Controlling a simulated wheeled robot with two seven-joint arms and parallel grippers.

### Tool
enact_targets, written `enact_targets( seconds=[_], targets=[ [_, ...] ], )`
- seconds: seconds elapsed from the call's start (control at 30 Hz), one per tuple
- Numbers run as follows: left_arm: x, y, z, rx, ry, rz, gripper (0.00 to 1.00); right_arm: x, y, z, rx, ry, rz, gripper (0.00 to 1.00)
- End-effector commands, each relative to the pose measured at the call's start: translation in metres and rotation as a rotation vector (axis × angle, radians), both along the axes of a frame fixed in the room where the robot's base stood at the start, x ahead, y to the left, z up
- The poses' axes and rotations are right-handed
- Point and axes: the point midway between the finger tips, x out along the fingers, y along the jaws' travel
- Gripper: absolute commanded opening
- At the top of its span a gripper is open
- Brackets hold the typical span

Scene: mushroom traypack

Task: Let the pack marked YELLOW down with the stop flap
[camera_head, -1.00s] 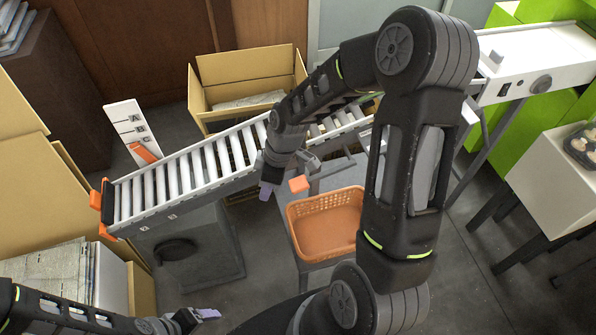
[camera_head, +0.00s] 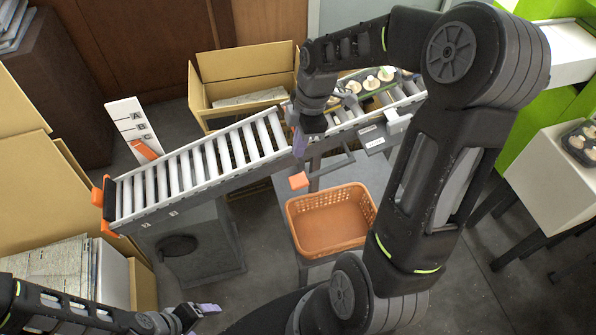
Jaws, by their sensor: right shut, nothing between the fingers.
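A dark pack of pale mushrooms (camera_head: 368,82) lies on the right part of the roller conveyor (camera_head: 205,165), partly behind my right arm. I cannot make out its colour mark. My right gripper (camera_head: 299,145) is shut and empty, pointing down at the conveyor's front edge, left of the pack. An orange block (camera_head: 299,181) on a grey bracket is just below its fingertips, seemingly apart from them. I cannot tell which part is the stop flap. My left gripper (camera_head: 208,308) is low at the left, away from the conveyor; its jaw opening is unclear.
An orange basket (camera_head: 330,248) stands in front of the conveyor. An open cardboard box (camera_head: 250,85) is behind it. A board marked A, B, C (camera_head: 128,118) with an orange pointer (camera_head: 146,150) stands at left. Orange end stops (camera_head: 108,198) close the left end. Another pack (camera_head: 580,140) sits on the right white stand.

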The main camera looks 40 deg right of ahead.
Motion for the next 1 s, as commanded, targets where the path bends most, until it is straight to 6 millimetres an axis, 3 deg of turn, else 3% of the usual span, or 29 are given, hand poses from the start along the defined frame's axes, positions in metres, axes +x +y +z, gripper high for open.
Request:
enact_targets(
  seconds=[0.37,0.5,0.7,1.0],
  targets=[
    [0.0,0.0,0.004,0.0,0.0,0.0,0.76,0.003,0.013,-0.074,0.002,0.005,0.002,0.0],
    [0.0,0.0,0.008,0.0,0.0,0.0,0.76,0.001,0.007,-0.095,0.001,0.004,-0.001,0.0],
    [0.0,0.0,0.009,0.0,0.001,0.0,0.76,0.001,0.003,-0.109,0.0,0.0,-0.001,0.0],
    [0.0,0.0,0.009,0.0,0.001,0.0,0.76,0.001,0.002,-0.111,0.0,-0.001,0.0,0.0]
  ],
)
